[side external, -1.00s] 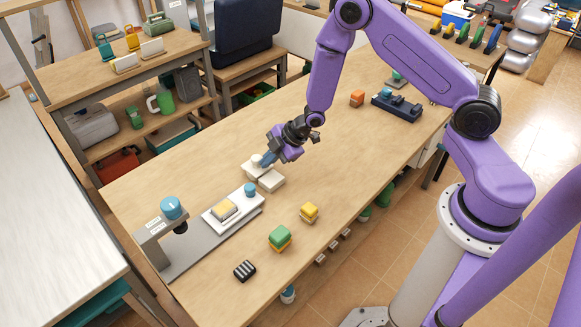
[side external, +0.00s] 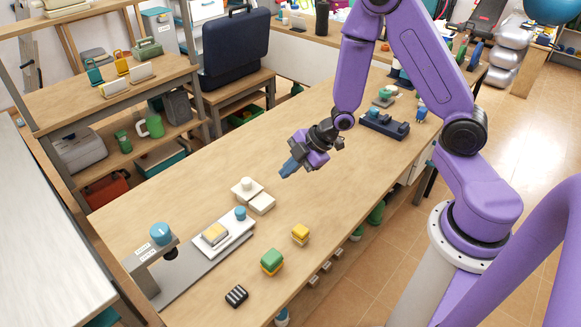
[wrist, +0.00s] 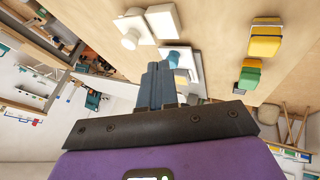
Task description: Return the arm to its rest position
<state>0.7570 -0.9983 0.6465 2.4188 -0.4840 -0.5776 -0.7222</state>
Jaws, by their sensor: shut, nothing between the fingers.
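My gripper (side external: 288,169) is on my purple arm, raised above the wooden bench (side external: 322,218) in the side external view. Its blue-grey fingers are shut together with nothing between them. They also show shut in the wrist view (wrist: 160,82). The gripper is apart from everything on the bench. The nearest things, below it and to the left, are a white block with a round knob (side external: 245,188) and a plain white block (side external: 262,203).
A grey stand with a blue knob (side external: 160,233) and a white plate with a yellow block (side external: 215,233) are at the front left. Yellow (side external: 300,233), green (side external: 271,260) and black striped (side external: 236,295) blocks lie near the bench edge. A dark blue rack (side external: 384,124) stands farther back.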

